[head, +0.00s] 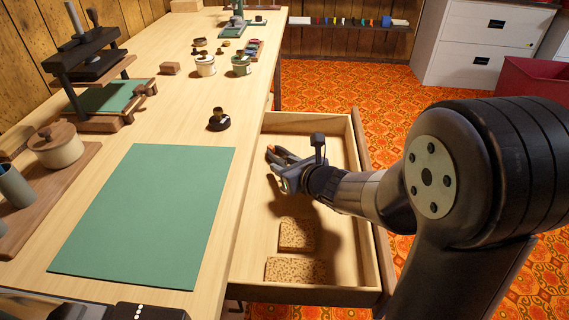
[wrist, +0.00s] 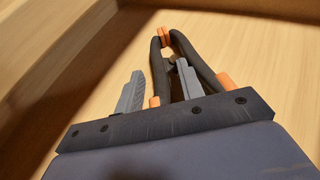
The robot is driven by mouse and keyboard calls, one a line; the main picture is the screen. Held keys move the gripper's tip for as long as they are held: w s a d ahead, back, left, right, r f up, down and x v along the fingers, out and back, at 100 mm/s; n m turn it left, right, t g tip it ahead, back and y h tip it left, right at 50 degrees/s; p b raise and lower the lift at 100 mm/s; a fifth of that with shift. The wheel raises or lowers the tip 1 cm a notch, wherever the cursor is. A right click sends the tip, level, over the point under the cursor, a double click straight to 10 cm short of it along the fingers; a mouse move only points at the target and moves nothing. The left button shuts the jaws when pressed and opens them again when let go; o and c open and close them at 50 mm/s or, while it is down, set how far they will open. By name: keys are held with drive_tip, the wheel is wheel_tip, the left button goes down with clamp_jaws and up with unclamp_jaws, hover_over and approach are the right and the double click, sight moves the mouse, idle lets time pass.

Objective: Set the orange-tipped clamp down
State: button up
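The orange-tipped clamp (wrist: 160,72) is black with orange jaw tips and orange handle ends. It lies over the pale drawer floor in the wrist view, jaws pointing away from me. In the head view the clamp (head: 281,155) is at the far part of the open drawer, partly hidden by my gripper. My gripper (wrist: 160,75) has its two grey fingers apart, one on either side of the clamp's left handle, with small gaps showing beside it. The right finger stands between the two handles. Whether the clamp touches the floor is hard to tell.
The open drawer (head: 256,228) also holds two speckled cork-like blocks (head: 297,235) near its front. A green mat (head: 150,210) lies on the bench to the left. A small dark-based knob (head: 218,120) stands near the bench edge. The drawer walls surround my gripper.

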drive_tip(key=p+v, duration=0.3)
drive_tip(key=v, duration=0.7)
drive_tip(key=shift+s+d+r, duration=0.15)
drive_tip(key=shift+s, duration=0.05)
drive_tip(key=shift+s+d, duration=0.2)
drive_tip(key=shift+s, duration=0.2)
